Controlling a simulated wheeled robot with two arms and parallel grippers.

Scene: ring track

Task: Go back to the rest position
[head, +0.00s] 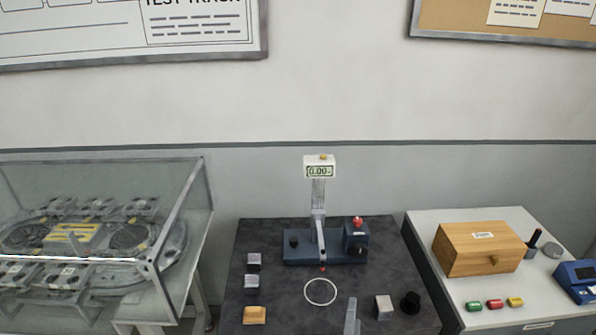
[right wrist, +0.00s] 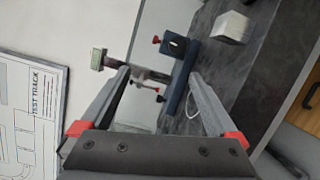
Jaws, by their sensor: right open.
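My right gripper (head: 352,314) shows only as a grey fingertip at the bottom edge of the head view, over the front of the dark table. In the right wrist view the right gripper (right wrist: 160,74) has its two grey fingers wide apart, with nothing between their tips. Beyond them stands the blue-based gauge stand (right wrist: 180,75), apart from the fingers as far as I can tell. My left gripper is in neither view.
The dark table (head: 270,230) bears the gauge stand (head: 300,250) reading 0.00, a white ring (head: 320,292), a pale block (head: 384,307), a black knob (head: 410,302) and small blocks at left. A glass-cased track (head: 100,240) stands left; a white table (head: 440,222) with a wooden box (head: 480,248) stands right.

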